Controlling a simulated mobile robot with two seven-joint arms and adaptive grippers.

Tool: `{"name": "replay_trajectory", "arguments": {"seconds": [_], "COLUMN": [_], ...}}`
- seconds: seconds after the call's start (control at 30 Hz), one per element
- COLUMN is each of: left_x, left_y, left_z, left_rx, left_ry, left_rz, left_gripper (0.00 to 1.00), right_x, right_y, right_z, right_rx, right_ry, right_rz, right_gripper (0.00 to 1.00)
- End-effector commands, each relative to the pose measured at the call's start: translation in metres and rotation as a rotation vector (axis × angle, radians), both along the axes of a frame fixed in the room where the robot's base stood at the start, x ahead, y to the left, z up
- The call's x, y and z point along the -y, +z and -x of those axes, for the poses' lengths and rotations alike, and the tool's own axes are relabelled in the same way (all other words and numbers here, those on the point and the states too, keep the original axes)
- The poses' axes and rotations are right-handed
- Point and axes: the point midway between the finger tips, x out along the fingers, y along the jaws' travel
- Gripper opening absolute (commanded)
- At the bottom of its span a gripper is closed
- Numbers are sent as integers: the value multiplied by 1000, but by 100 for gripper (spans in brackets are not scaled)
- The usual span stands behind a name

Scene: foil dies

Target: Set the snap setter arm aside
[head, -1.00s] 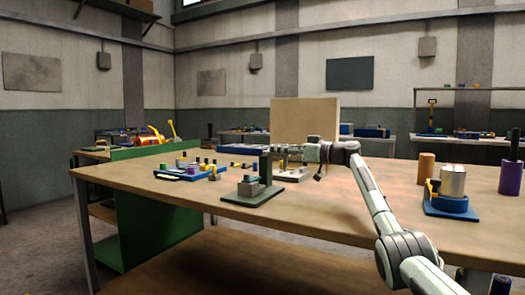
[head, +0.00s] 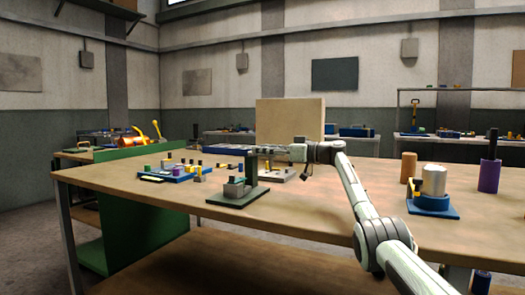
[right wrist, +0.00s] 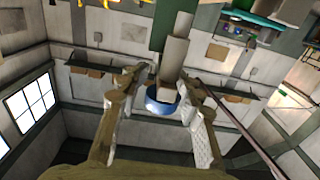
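The snap setter (head: 238,193) stands near the left front of the table, with a dark green base and upright post and a grey block. Its arm is hard to make out in the head view. My right gripper (head: 262,150) is level with the top of the post, just to its right. In the right wrist view, the two fingers of my right gripper (right wrist: 163,72) are spread on either side of a grey bar (right wrist: 175,58) with a blue round part (right wrist: 162,97) by it. A gap shows on the bar's left; contact on its right is unclear. My left gripper is out of view.
The wooden table (head: 330,225) has free room at its front middle. A blue tray (head: 165,175) with small parts lies left of the setter. A blue-based fixture (head: 432,208) with a metal cylinder and a purple cylinder (head: 489,176) stand at right. A tan board (head: 290,125) rises behind.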

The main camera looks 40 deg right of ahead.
Motion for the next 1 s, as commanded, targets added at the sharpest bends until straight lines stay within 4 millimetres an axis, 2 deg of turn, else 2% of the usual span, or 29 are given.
{"name": "replay_trajectory", "arguments": {"seconds": [0.27,0.53,0.7,1.0], "left_x": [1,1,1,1], "left_y": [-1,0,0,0], "left_z": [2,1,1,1], "left_rx": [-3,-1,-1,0], "left_ry": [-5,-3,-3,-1], "left_rz": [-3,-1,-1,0], "left_gripper": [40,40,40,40], "right_x": [5,24,32,34], "right_y": [0,-1,-1,0], "right_z": [8,47,63,67], "right_rx": [1,0,-1,1], "right_ry": [-1,-2,-1,0], "right_rz": [2,4,0,0], "right_gripper": [33,33,33,33]}}
